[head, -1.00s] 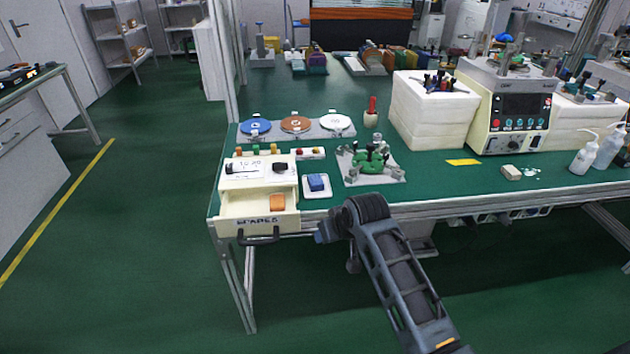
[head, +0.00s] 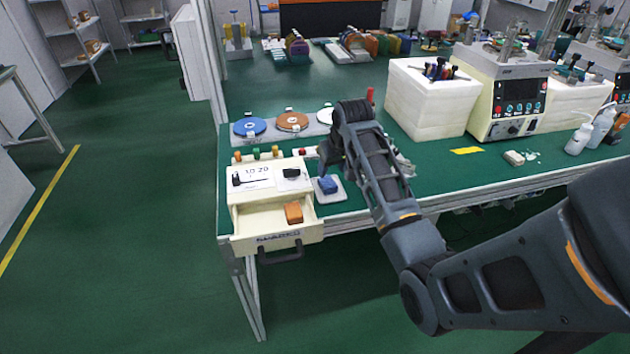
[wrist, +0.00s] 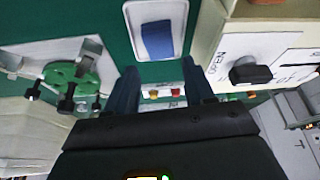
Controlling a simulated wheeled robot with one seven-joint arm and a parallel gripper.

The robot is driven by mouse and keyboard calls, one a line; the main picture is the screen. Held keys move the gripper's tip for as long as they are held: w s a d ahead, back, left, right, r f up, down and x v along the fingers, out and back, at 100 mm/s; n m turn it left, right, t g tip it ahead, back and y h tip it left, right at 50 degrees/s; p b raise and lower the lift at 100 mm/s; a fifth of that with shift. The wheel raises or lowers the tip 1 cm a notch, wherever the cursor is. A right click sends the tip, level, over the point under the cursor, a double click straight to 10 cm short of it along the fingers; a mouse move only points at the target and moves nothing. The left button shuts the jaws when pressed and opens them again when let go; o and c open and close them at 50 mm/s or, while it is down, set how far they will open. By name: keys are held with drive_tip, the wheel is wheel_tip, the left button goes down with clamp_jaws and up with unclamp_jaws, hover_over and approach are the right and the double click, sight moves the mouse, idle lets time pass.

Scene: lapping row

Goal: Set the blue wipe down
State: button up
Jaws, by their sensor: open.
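The blue wipe (head: 328,185) is a small folded block lying on a white tray (head: 338,197) beside the open drawer unit. The wrist view shows the wipe (wrist: 157,40) lying within the rim of the white tray (wrist: 178,9). My gripper (head: 326,165) is above the bench by the tray in the head view, partly hidden by its own wrist. In the wrist view my gripper (wrist: 162,77) is open, with nothing between its fingers. The wipe lies beyond the fingertips, apart from them.
The cream drawer unit (head: 245,190) has its drawer (head: 255,243) pulled out with an orange block (head: 293,212) inside. A black knob (wrist: 251,70) sits on its top. A green fixture (wrist: 70,77) stands left in the wrist view. Coloured discs (head: 292,121) lie behind.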

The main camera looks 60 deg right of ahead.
sight(328, 182)
drive_tip(key=shift+p+x, duration=0.35)
drive_tip(key=shift+x, duration=3.4)
drive_tip(key=shift+s+a+f, duration=0.1)
drive_tip(key=shift+s, duration=0.05)
drive_tip(key=c, duration=0.8)
